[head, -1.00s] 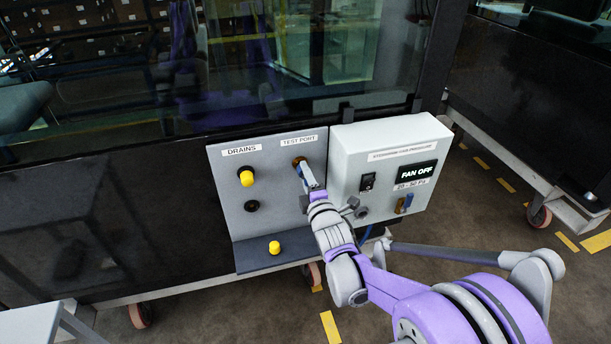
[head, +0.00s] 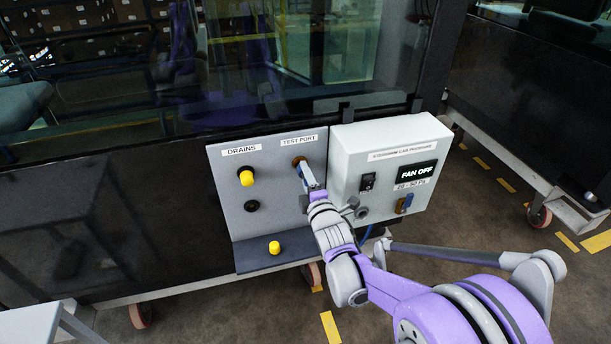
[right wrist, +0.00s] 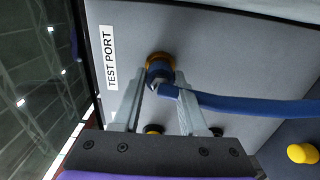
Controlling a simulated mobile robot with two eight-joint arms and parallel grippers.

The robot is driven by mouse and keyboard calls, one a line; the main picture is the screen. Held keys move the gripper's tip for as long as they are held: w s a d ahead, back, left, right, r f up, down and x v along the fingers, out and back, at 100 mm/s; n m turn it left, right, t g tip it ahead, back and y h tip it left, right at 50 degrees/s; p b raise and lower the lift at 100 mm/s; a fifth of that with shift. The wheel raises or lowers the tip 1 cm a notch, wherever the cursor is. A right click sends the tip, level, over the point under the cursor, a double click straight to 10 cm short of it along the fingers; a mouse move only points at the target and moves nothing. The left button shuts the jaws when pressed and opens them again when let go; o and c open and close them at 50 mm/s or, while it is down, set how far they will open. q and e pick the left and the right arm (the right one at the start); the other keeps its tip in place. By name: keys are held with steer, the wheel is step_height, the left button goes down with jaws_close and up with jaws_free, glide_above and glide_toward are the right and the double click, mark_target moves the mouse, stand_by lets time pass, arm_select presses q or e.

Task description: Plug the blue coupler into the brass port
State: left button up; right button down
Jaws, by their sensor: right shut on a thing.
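The brass port (head: 299,161) is on the grey panel (head: 228,222), under the TEST PORT label. In the right wrist view the brass port (right wrist: 155,57) shows as a ring behind the blue coupler (right wrist: 161,74). My right gripper (head: 306,174) is shut on the coupler, with its fingers (right wrist: 160,95) on either side. The coupler's front end is at the port and lines up closely with it. I cannot tell how deep it sits. A blue hose (right wrist: 245,105) runs from the coupler to the right. My left gripper is not in view.
A yellow cap (head: 246,178) sits under the DRAINS label, above a black fitting (head: 251,206). Another yellow cap (head: 274,247) stands on the dark shelf (head: 250,262). A white control box (head: 345,150) reading FAN OFF stands out just right of my gripper.

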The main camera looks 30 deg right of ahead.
steer(key=shift+w+d, duration=0.1)
steer(key=shift+w, duration=0.35)
steer(key=shift+c, duration=1.8)
jaws_free()
steer(key=v, duration=1)
steer(key=shift+s, duration=0.35)
steer(key=o, duration=0.4)
steer(key=shift+c, duration=0.2)
